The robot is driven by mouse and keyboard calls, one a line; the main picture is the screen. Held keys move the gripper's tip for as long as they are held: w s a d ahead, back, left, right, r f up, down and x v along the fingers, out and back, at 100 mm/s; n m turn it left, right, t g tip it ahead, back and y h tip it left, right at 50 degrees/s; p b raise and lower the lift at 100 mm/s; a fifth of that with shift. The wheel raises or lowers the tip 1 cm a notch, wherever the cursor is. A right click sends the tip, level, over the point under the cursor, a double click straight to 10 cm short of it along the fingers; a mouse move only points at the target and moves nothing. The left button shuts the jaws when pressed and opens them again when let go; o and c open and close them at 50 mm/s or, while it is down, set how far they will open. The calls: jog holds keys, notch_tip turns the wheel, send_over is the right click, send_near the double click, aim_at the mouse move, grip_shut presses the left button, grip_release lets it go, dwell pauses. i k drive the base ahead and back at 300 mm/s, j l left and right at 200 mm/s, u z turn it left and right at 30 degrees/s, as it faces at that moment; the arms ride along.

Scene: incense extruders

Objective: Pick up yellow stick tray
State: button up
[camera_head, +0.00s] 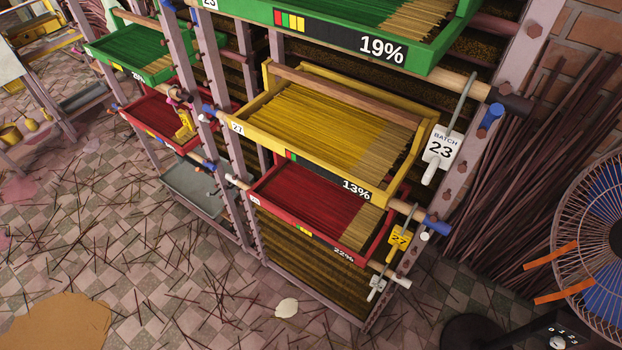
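The yellow stick tray (297,152) sits in the rack in the middle of the head view. It holds many yellow incense sticks with paler ends at the right, under a wooden bar along its back. Its front face carries the number 27, a small coloured level strip and "13%". It is between a green tray above and a red tray below. My gripper is not in view.
The green tray (345,37) marked 19% is above, and the red tray (298,233) is below. A white "BATCH 23" tag (441,148) hangs near the right post. A fan (603,240) stands at right. Sticks litter the tiled floor (130,245) in front.

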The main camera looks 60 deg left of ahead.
aim_at(349, 132)
jog(key=j+u, duration=0.1)
jog(key=u, duration=0.25)
jog(key=k+j+u, duration=0.15)
jog(key=u, duration=0.2)
jog(key=j+u, duration=0.15)
jog(key=u, duration=0.9)
